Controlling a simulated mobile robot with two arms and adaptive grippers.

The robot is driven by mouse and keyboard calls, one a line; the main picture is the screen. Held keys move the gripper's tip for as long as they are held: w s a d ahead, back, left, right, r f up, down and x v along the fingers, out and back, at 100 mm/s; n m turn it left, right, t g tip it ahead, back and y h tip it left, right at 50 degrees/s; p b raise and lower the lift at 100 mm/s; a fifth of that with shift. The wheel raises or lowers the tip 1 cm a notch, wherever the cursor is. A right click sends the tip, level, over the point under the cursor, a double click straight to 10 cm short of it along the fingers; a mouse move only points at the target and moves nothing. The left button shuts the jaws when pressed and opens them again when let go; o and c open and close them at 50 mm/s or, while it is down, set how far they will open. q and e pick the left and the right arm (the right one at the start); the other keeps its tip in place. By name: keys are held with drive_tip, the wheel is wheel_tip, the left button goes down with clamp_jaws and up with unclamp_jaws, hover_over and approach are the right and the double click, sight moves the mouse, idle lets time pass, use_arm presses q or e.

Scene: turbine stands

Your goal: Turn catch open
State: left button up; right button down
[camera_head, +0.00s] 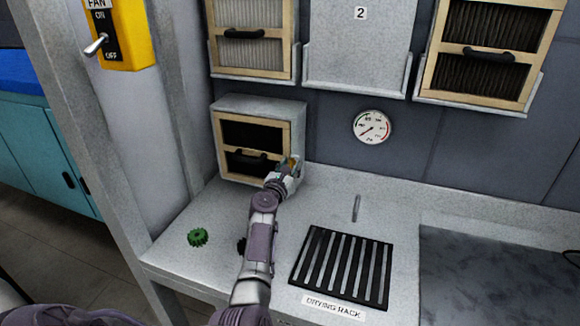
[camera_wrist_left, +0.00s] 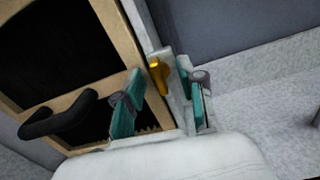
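The catch (camera_wrist_left: 159,76) is a small yellow-orange piece on a pale plate at the right edge of a wood-framed filter (camera_head: 224,133). In the head view the catch (camera_head: 292,162) shows just past my left gripper. The filter sits in a grey housing (camera_head: 262,106) on the counter and has a black handle (camera_head: 247,160). My left gripper (camera_wrist_left: 164,91) is open, its two teal-padded fingers standing on either side of the catch in the wrist view. I cannot tell whether a finger touches it. My right gripper is not in view.
A black drying rack (camera_head: 342,267) lies on the counter to the right, and a green knob-like gear (camera_head: 198,237) lies to the left. Two more framed filters hang above, beside an empty holder marked 2 (camera_head: 357,40). A gauge (camera_head: 372,127) is on the wall.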

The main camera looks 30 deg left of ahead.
sight(291, 165)
use_arm(q)
drive_tip(key=shift+o, duration=0.8)
drive_tip(key=shift+s+d+p, duration=0.1)
drive_tip(key=shift+s+p, duration=0.35)
drive_tip(key=shift+p+v, duration=0.9)
drive_tip(key=shift+v, duration=0.85)
drive_tip(key=shift+s, duration=0.3)
